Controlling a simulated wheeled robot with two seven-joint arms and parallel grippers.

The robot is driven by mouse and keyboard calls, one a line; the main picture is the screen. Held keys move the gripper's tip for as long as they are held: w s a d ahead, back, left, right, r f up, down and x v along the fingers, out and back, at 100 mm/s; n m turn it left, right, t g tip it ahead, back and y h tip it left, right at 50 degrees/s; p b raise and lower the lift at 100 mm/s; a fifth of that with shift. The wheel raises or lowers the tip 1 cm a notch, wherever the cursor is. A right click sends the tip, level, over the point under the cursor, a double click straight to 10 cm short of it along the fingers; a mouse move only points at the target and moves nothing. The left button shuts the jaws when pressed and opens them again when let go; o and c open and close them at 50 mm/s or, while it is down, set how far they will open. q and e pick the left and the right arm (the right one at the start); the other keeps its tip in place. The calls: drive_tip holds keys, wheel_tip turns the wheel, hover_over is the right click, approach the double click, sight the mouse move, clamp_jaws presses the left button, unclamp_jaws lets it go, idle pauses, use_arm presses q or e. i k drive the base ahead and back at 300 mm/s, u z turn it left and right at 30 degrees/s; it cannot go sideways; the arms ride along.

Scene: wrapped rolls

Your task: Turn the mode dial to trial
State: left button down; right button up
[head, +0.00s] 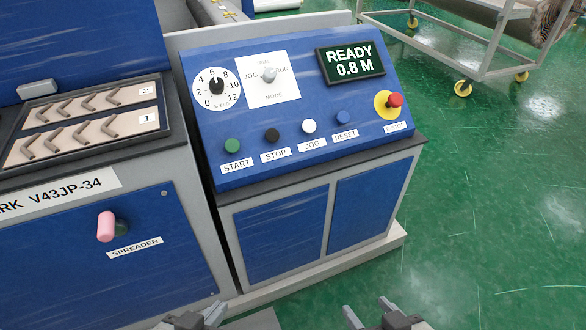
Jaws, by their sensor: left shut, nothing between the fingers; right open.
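The mode dial (268,76) is a small grey knob on a white plate (284,94) on the sloped blue console. The plate reads JOG at the left, RUN at the right and MODE below. The word above the knob is too faint to read, and I cannot tell exactly where the knob points. My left gripper (206,313) is at the bottom edge, shut and empty, well below the dial. My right gripper (368,308) is at the bottom edge further right, open and empty. Neither touches the console.
Beside the dial are a speed dial (216,87), a display (350,63) reading READY 0.8 M, and a red emergency knob (394,100). A row of buttons, including a white jog button (309,126), runs below. A pink-ended spreader lever (106,227) sticks out at left.

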sight(269, 75)
drive_tip(key=u, duration=0.5)
drive_tip(key=k, duration=0.6)
drive_tip(key=u, duration=0.85)
drive_tip(key=i, duration=1.4)
drive_tip(key=z, duration=0.75)
